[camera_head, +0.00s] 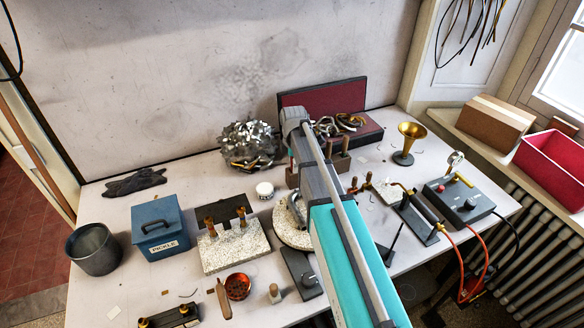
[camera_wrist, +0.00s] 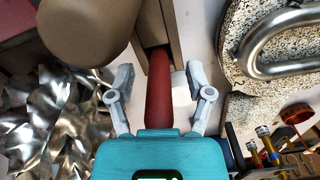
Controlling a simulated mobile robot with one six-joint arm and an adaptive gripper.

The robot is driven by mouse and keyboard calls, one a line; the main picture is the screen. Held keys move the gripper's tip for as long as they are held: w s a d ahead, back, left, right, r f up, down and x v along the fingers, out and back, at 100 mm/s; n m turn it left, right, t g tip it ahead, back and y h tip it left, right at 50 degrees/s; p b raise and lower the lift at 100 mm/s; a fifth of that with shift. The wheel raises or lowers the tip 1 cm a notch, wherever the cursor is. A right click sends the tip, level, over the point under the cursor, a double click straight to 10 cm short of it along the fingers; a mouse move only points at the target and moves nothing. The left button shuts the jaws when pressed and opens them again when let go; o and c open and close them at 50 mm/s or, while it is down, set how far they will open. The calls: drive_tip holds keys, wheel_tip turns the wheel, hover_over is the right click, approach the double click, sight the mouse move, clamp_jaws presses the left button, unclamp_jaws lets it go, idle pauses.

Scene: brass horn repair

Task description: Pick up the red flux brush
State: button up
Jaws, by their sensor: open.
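The red flux brush (camera_wrist: 159,95) shows in the wrist view as a red handle rising from a dark slot in a brown wooden holder (camera_wrist: 150,22). My gripper (camera_wrist: 158,82) is open, with one grey finger on each side of the handle. A gap shows on both sides, and the handle's near end is hidden behind the teal gripper body. The brush's lower end is hidden in the holder. In the head view my arm covers most of the holder (camera_head: 291,174) and hides my gripper.
A rounded brown wooden end (camera_wrist: 85,28) stands close left of the holder. Crumpled metal scrap (camera_head: 250,145) lies left of my arm. A speckled round plate (camera_head: 285,236) with a metal handle lies nearby. A white jar (camera_head: 264,190) and a soldering block (camera_head: 235,248) stand to the left.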

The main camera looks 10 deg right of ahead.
idle(0.4)
clamp_jaws()
drive_tip(key=shift+r, duration=0.15)
wheel_tip(320, 180, up, 10)
drive_tip(key=p, duration=1)
idle(0.3)
drive_tip(key=shift+f, duration=0.2)
idle(0.4)
drive_tip(key=shift+f+b, duration=0.75)
drive_tip(key=shift+s, duration=0.1)
